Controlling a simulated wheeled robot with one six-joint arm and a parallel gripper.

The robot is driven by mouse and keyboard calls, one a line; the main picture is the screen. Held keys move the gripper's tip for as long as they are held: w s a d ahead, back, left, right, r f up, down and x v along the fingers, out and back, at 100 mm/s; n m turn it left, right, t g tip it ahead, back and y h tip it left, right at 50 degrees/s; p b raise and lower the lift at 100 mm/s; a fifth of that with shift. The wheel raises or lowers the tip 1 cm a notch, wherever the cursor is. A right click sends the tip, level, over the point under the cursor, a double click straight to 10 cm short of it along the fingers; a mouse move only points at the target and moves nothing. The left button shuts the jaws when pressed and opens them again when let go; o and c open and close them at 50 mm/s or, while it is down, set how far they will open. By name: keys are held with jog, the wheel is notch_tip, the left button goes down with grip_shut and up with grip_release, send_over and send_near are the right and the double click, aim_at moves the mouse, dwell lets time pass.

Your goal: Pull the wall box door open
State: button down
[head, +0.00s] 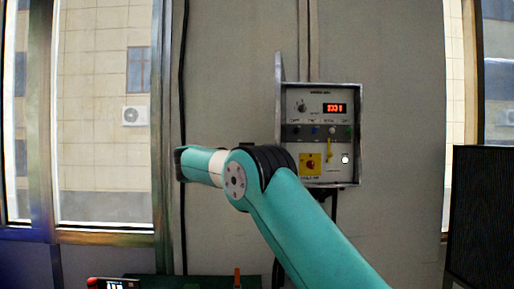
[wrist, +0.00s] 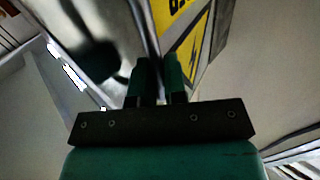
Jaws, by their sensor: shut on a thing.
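The wall box (head: 355,120) hangs on the grey wall in the head view. Its front panel with a red display, a row of small knobs and a red knob on a yellow plate is uncovered. Its door (head: 279,100) stands out from the box's left side, seen nearly edge-on, so it is open. In the wrist view the door shows a yellow warning label (wrist: 187,50). My gripper (wrist: 157,65) is shut on the door at its edge, one finger on each side. The exact grip point is hidden. In the head view my arm hides the gripper and the door's lower part.
Windows stand at the left (head: 105,110) and at the far right. A dark cable (head: 183,80) runs down the wall left of the box. A black panel (head: 485,215) stands at the lower right. A small device (head: 112,283) lies at the bottom edge.

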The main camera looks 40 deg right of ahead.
jog(key=shift+w+r+g, duration=0.25)
jog(key=shift+g, duration=0.05)
jog(key=c, duration=1.2)
grip_release()
jog(key=shift+d+f, duration=0.15)
jog(key=shift+d, duration=0.1)
jog(key=shift+a, duration=0.15)
